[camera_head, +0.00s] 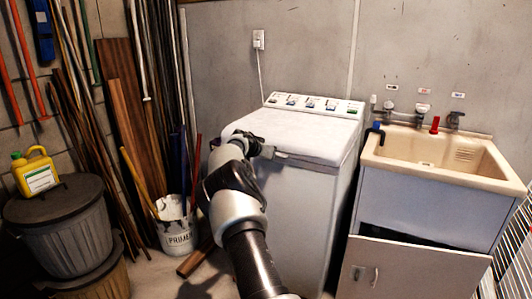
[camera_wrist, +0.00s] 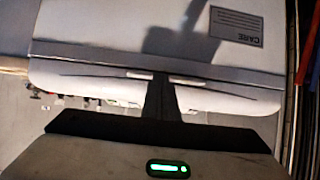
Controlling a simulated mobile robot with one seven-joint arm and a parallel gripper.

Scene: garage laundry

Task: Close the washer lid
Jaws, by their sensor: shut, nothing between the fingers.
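The white washer (camera_head: 305,200) stands against the back wall in the head view. Its lid (camera_head: 300,133) lies flat across the top and looks closed, with the control panel behind it. My gripper (camera_head: 270,152) is shut and empty at the lid's front edge, left of its middle. In the wrist view, which looks upside down, my dark fingers (camera_wrist: 165,82) point at the lid's front lip (camera_wrist: 230,96) near a pale handle strip (camera_wrist: 140,74). I cannot tell whether they touch it. The washer's grey front (camera_wrist: 110,25) carries a label.
A beige sink (camera_head: 440,155) on a cabinet (camera_head: 425,215) stands right of the washer; a panel (camera_head: 410,270) sits low at its front. A primer bucket (camera_head: 177,228), leaning planks (camera_head: 130,110) and a grey bin (camera_head: 65,235) with a yellow jug (camera_head: 35,172) are at left.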

